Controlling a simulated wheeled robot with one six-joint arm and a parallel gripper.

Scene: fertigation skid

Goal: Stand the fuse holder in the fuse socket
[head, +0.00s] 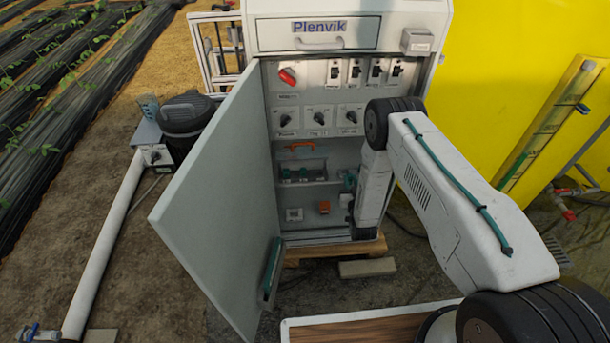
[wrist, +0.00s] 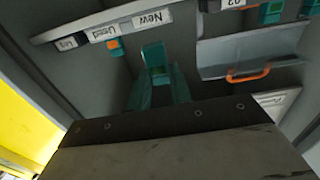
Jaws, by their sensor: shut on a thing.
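The fuse holder (wrist: 153,57) is a teal piece between the fingertips of my gripper (wrist: 160,86) in the wrist view. My gripper is shut on it, and the dark gripper body hides its near part. In the head view my gripper (head: 349,183) is inside the open cabinet, low at the right, partly hidden by my arm. A fuse row (head: 303,172) with teal pieces lies to its left. Teal pieces (wrist: 270,13) also show at the top right of the wrist view. I cannot tell which opening is the fuse socket.
The grey cabinet door (head: 215,190) stands open on the left. Switches and knobs (head: 318,118) fill the upper panel.

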